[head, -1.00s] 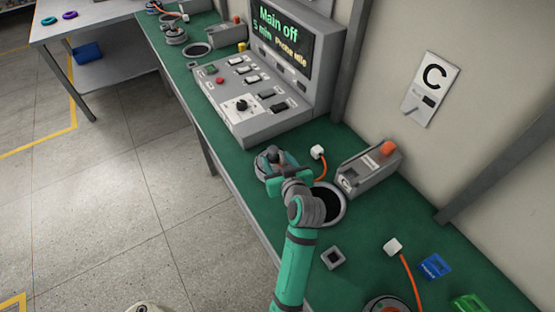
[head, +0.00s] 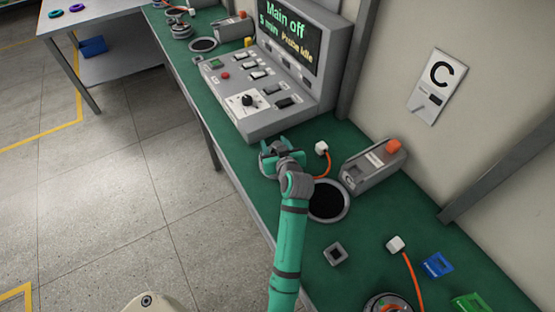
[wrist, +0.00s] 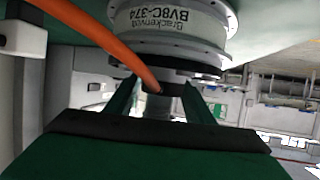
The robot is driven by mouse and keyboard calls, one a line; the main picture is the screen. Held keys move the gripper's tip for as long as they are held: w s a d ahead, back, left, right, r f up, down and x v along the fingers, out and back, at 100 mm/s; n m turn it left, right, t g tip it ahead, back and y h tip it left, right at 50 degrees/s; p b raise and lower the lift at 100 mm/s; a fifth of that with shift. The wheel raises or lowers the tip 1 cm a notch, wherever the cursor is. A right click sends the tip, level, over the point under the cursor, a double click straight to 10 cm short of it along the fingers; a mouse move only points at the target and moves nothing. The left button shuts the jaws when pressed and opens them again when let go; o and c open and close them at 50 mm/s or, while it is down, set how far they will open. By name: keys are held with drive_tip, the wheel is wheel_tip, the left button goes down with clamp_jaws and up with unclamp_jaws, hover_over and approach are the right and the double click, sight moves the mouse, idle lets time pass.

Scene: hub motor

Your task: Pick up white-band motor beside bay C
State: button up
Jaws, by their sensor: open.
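The white-band motor (wrist: 172,45) fills the top of the wrist view, with a printed label on its pale band. Its orange cable (wrist: 105,45) crosses in front of it and also shows in the head view (head: 330,166), ending in a white plug (head: 321,147). My gripper (head: 275,148) is over this motor on the bench and hides most of it in the head view. In the wrist view its two green fingers (wrist: 158,100) stand apart, on either side of the motor's grey shaft. I cannot tell whether they touch the shaft.
A round dark opening (head: 327,201) and a grey box with an orange knob (head: 374,164) are just right of my gripper, below the bay C sign (head: 436,86). The control console (head: 262,85) stands behind. Another motor (head: 388,304) is at the bottom edge, near a small square block (head: 335,254).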

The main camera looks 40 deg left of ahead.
clamp_jaws()
drive_tip(key=shift+r, duration=0.25)
drive_tip(key=shift+r, duration=0.1)
